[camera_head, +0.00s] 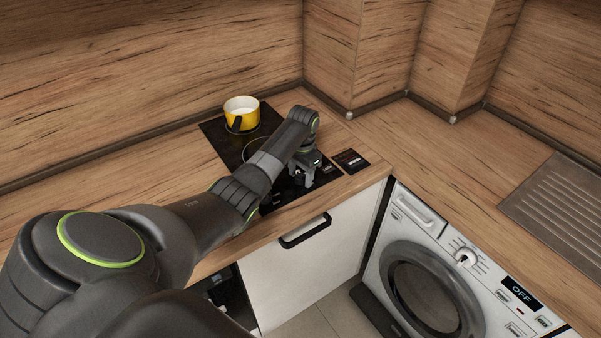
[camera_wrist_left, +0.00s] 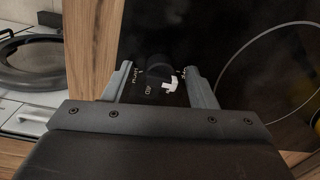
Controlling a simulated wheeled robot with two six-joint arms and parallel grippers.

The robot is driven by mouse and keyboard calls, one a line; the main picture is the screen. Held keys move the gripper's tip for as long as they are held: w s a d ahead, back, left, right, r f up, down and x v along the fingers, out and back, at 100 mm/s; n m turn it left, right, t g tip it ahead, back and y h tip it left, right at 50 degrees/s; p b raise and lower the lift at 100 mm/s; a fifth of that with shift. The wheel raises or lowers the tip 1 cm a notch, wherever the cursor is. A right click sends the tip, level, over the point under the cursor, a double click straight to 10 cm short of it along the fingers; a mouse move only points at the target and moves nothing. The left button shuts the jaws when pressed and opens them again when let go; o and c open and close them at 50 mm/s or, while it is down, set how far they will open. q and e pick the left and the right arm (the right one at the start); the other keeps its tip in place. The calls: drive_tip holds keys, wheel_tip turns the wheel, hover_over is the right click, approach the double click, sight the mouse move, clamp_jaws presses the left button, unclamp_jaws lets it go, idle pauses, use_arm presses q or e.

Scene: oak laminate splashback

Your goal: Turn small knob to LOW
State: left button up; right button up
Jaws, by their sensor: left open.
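The small knob (camera_wrist_left: 158,68) is a dark round shape on the black hob, seen in the left wrist view. A white mark (camera_wrist_left: 171,84) and small printed labels show beside it; the lettering is too small to read surely. My left gripper (camera_wrist_left: 159,84) is open, its two fingers on either side of the knob area. I cannot tell whether they touch it. In the head view my left gripper (camera_head: 304,180) points down over the front right of the hob (camera_head: 221,142), and it hides the knob there. My right gripper is not in view.
A yellow pot (camera_head: 241,115) with a dark handle stands at the back of the hob. A small black panel (camera_head: 351,160) lies right of it. A drawer with a black handle (camera_head: 305,231) and a washing machine (camera_head: 426,285) are below.

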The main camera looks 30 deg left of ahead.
use_arm(q)
drive_tip(key=shift+c, duration=0.4)
drive_tip(key=c, duration=0.9)
drive_tip(key=shift+r+m+p, duration=0.1)
drive_tip(key=shift+m+p, duration=0.7)
drive_tip(key=shift+m, duration=0.2)
drive_tip(key=shift+m+p, duration=0.7)
drive_tip(key=shift+m, duration=0.5)
drive_tip(key=shift+m+p, duration=0.45)
drive_tip(key=shift+m, duration=0.75)
drive_tip(key=shift+m+p, duration=0.35)
drive_tip(key=shift+m, duration=1.15)
